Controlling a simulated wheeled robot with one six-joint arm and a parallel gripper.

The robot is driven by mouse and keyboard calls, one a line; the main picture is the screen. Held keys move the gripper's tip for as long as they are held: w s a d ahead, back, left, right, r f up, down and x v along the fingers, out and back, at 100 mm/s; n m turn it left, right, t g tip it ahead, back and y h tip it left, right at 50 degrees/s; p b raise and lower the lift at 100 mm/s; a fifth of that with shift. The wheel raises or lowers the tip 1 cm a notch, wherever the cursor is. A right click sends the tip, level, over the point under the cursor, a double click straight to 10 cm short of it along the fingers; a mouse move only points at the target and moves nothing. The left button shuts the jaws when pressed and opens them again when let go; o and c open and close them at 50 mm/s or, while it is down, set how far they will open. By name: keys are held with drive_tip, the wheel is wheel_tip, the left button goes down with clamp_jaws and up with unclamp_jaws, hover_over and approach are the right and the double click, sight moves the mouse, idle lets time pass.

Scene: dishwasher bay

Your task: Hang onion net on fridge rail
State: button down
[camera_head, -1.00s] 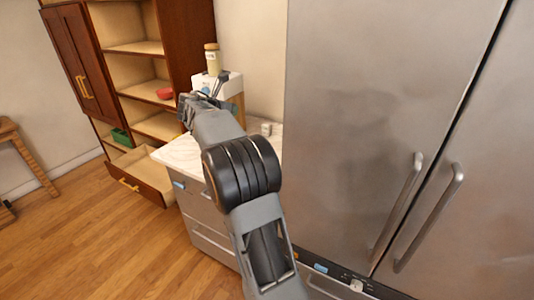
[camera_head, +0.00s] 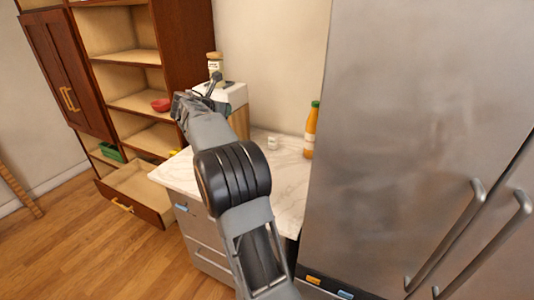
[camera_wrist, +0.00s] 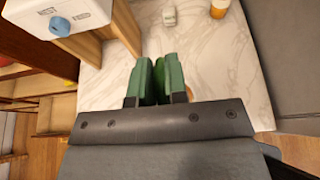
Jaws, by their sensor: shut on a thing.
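In the wrist view my gripper (camera_wrist: 158,80) is shut on a dark green thing (camera_wrist: 160,88) between its lighter green fingers. Only a narrow strip of it shows, so I cannot tell whether it is the onion net. In the head view my gripper (camera_head: 196,102) is above the left part of the counter, in front of the white-topped box, and its held thing is not clear there. The steel fridge (camera_head: 400,130) stands at the right, with two door handles (camera_head: 445,240). I cannot make out a separate rail on it.
The marble counter (camera_head: 285,185) holds an orange bottle (camera_head: 311,130) beside the fridge and a small white container (camera_head: 272,143). A jar (camera_head: 214,64) is on the white-topped box (camera_head: 232,92). An open drawer (camera_head: 135,195) juts out at the left; the wooden floor before it is clear.

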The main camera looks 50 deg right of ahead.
drive_tip(key=s+d+f, duration=0.8)
drive_tip(key=d+f, duration=0.1)
drive_tip(key=f, duration=0.3)
drive_tip(key=shift+s+d+f+b, duration=0.15)
drive_tip(key=shift+s+d+b, duration=0.1)
drive_tip(key=shift+d+b, duration=0.05)
drive_tip(key=shift+f, duration=0.1)
drive_tip(key=shift+f, duration=0.15)
drive_tip(key=c, duration=1.1)
unclamp_jaws()
drive_tip(key=shift+c, duration=0.2)
